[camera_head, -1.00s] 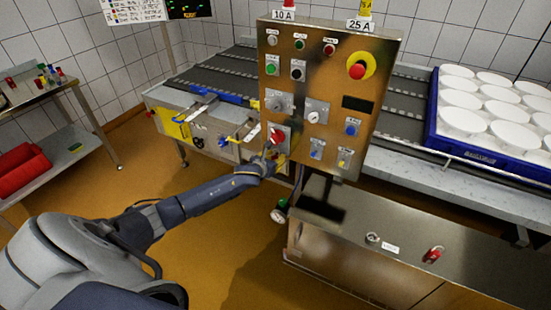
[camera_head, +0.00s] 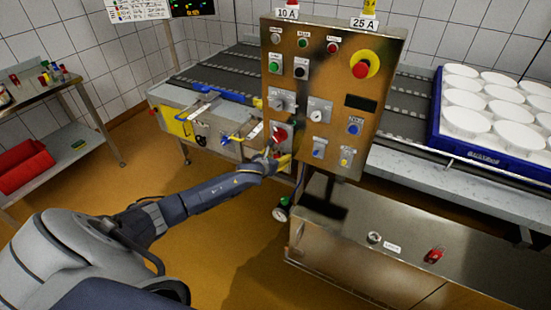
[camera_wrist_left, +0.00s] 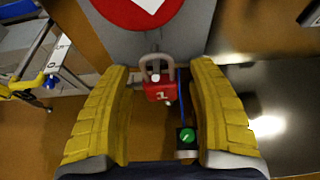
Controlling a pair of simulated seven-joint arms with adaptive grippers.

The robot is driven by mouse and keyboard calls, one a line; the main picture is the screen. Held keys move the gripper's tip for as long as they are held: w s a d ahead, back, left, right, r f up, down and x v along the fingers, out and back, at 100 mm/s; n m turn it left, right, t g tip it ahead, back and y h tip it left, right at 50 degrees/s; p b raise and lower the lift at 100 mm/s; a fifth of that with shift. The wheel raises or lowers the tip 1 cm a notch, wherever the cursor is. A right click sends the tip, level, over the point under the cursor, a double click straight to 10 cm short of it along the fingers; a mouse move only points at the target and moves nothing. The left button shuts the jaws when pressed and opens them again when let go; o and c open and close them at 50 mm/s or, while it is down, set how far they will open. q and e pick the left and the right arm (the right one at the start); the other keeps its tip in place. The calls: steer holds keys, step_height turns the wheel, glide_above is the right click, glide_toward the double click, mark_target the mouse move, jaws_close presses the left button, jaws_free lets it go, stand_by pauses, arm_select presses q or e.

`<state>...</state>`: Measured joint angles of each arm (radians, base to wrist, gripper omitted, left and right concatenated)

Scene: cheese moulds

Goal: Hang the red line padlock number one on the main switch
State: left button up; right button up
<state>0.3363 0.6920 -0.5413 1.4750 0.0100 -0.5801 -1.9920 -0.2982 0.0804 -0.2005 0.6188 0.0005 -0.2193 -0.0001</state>
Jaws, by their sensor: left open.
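The main switch (camera_head: 281,135) is a red knob low on the left of the steel panel. In the left wrist view its red disc (camera_wrist_left: 138,12) shows at the top, on a grey plate. A red padlock marked 1 (camera_wrist_left: 160,92) is upright below the disc, its shackle at the plate's lower edge; I cannot tell whether the shackle passes through a hole. My left gripper (camera_head: 284,162) is just under the switch. Its yellow fingers (camera_wrist_left: 165,115) are open, one on each side of the padlock, with gaps between. My right gripper is not in view.
Another red padlock (camera_head: 434,255) lies on the steel cabinet top (camera_head: 340,222). The panel (camera_head: 335,75) carries several knobs and an emergency stop (camera_head: 361,69). A blue crate (camera_head: 436,135) of white moulds stands right. A green-capped fitting (camera_wrist_left: 187,136) sits below the padlock.

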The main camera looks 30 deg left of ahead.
arm_select(q)
steer(key=v, duration=1.2)
steer(key=s+a+f+n+g, duration=0.1)
steer(key=a+f+n, duration=0.3)
steer(key=f+n, duration=0.4)
steer(key=a+f+n+g, duration=0.1)
steer(key=a+f+n, duration=0.2)
steer(key=f+n, duration=0.45)
steer(key=s+f+n+g+y, duration=0.1)
steer(key=s+f+n+g, duration=0.1)
steer(key=s+f+n, duration=0.55)
steer(key=s+f+n+g, duration=0.2)
steer(key=s+f, duration=0.6)
steer(key=f, duration=0.7)
steer(key=s+d+f+n+g, duration=0.25)
steer(key=s+d+f, duration=0.35)
steer(key=s, duration=0.4)
steer(key=s+d+f+n+g, duration=0.1)
steer(key=s+d+f+n, duration=0.2)
steer(key=s+f, duration=0.65)
steer(key=s+d+f+g+h, duration=0.1)
steer(key=s+d+f, duration=0.1)
steer(key=s+d, duration=0.5)
steer(key=s+d+f+g+h, duration=0.1)
steer(key=s+d, duration=0.6)
steer(key=s, duration=0.7)
steer(key=shift+d+f+n, duration=0.35)
steer(key=shift+f+n, duration=0.1)
steer(key=shift+f, duration=0.05)
